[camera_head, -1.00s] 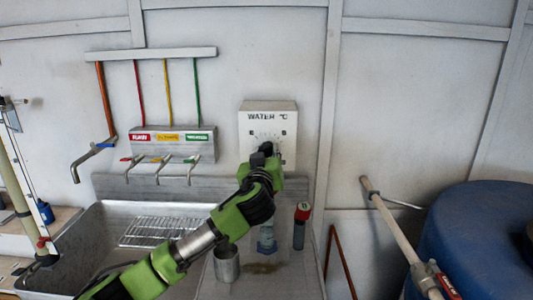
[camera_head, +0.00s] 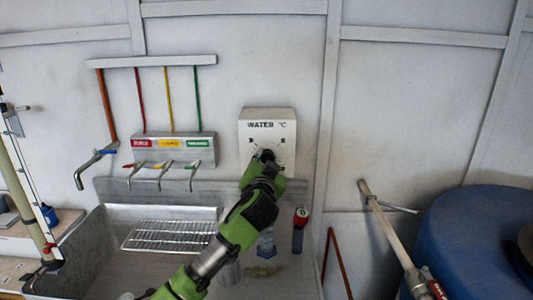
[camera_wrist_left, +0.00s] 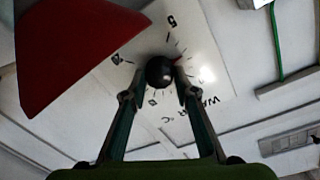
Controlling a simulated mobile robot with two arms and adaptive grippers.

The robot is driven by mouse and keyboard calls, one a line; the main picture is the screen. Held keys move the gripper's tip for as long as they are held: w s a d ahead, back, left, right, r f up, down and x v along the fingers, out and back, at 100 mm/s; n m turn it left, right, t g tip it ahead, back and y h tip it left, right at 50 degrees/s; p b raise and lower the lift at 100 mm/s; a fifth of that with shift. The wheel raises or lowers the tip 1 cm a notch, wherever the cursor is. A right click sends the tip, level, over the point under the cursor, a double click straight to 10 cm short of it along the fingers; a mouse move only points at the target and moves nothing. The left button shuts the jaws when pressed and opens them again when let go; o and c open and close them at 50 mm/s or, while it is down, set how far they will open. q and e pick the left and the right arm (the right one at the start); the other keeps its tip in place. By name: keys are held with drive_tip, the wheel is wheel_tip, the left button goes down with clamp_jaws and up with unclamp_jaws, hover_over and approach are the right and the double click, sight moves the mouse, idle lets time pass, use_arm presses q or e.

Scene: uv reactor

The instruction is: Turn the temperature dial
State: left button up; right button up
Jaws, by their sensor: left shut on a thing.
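The white control box (camera_head: 268,119) marked "WATER °C" is on the wall above the right end of the sink. Its temperature dial is hidden behind my left gripper (camera_head: 264,158) in the head view. In the left wrist view the dial shows as a round black knob (camera_wrist_left: 159,71) on the white numbered face (camera_wrist_left: 195,52). My left gripper (camera_wrist_left: 157,84) has its two fingers on either side of the knob, shut on it. My right gripper is not in view.
Several taps (camera_head: 163,180) and a steel sink with a wire rack (camera_head: 170,236) are at the left. A red-capped bottle (camera_head: 299,230) and a clear blue-tinted vessel (camera_head: 266,245) stand below the box. A blue barrel (camera_head: 470,235) is at the right.

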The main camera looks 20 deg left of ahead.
use_arm(q)
drive_tip(key=m+p, duration=0.3)
drive_tip(key=shift+d+r, duration=0.1)
drive_tip(key=shift+r, duration=0.1)
drive_tip(key=m+p, duration=0.2)
drive_tip(key=m, duration=0.1)
drive_tip(key=shift+m+p, duration=0.3)
drive_tip(key=shift+m, duration=0.1)
drive_tip(key=shift+d+f+m+g+y+p, duration=0.15)
drive_tip(key=shift+m+y+p, duration=0.1)
drive_tip(key=shift+m+p, duration=0.85)
drive_tip(key=shift+f+m+g+y+p, duration=0.2)
drive_tip(key=shift+m+p, duration=0.4)
drive_tip(key=shift+m, duration=0.9)
drive_tip(key=o, duration=1.1)
